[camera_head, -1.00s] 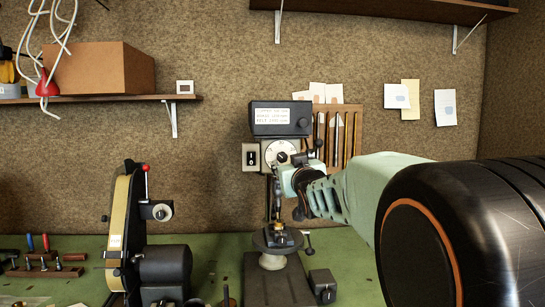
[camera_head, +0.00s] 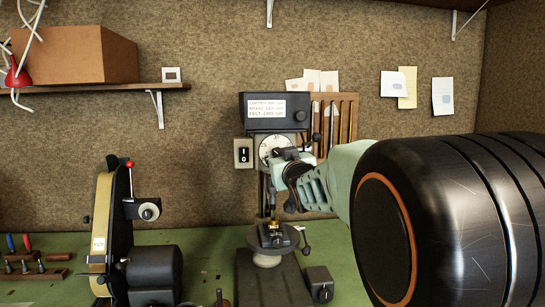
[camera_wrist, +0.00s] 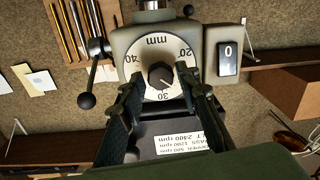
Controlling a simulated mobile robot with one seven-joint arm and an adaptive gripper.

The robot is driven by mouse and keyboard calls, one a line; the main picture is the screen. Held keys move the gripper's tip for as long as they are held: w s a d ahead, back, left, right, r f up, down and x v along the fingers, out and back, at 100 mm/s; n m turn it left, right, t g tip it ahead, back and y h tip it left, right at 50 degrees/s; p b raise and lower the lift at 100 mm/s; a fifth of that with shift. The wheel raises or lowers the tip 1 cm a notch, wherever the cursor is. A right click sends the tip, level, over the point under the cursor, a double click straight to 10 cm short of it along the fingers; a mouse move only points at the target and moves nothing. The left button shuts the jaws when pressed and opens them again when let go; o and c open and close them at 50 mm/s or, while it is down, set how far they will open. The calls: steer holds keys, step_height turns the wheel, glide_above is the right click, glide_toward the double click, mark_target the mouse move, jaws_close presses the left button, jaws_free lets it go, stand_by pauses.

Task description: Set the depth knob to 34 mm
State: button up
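The depth knob (camera_wrist: 160,74) is a small dark knob at the centre of a white dial (camera_wrist: 157,52) marked in mm, with 20, 30 and 40 readable. It appears upside down in the wrist view, with 30 nearest my gripper; I cannot read the exact setting. The dial also shows on the front of the drill press in the head view (camera_head: 267,143), partly covered by my gripper (camera_head: 281,156). In the wrist view my gripper (camera_wrist: 159,88) is open, with one finger on each side of the knob and visible gaps between. I cannot tell the fingertips' depth against the dial.
A power switch (camera_head: 243,153) sits beside the dial. A speed-label box (camera_head: 279,111) is above it. A lever with a ball end (camera_wrist: 88,100) stands close to one finger. A belt sander (camera_head: 112,225) is at left on the green bench (camera_head: 215,280).

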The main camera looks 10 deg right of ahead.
jaws_close()
steer(key=shift+m+b, duration=0.3)
steer(key=m+b, duration=0.2)
steer(key=shift+f+m, duration=0.15)
steer(key=shift+m, duration=0.15)
steer(key=m+b, duration=0.3)
steer(key=m, duration=0.2)
steer(key=shift+m, duration=0.3)
steer(key=m+b, duration=0.2)
steer(key=m, duration=0.3)
steer(key=shift+a+m+b, duration=0.1)
steer(key=shift+m+b, duration=0.2)
steer(key=shift+b, duration=0.05)
steer(key=m+b, duration=0.2)
steer(key=m, duration=0.1)
steer(key=shift+h, duration=0.3)
steer(key=shift+m+b, duration=0.85)
steer(key=shift+m, duration=0.05)
steer(key=shift+a+r, duration=0.1)
steer(key=shift+r, duration=0.15)
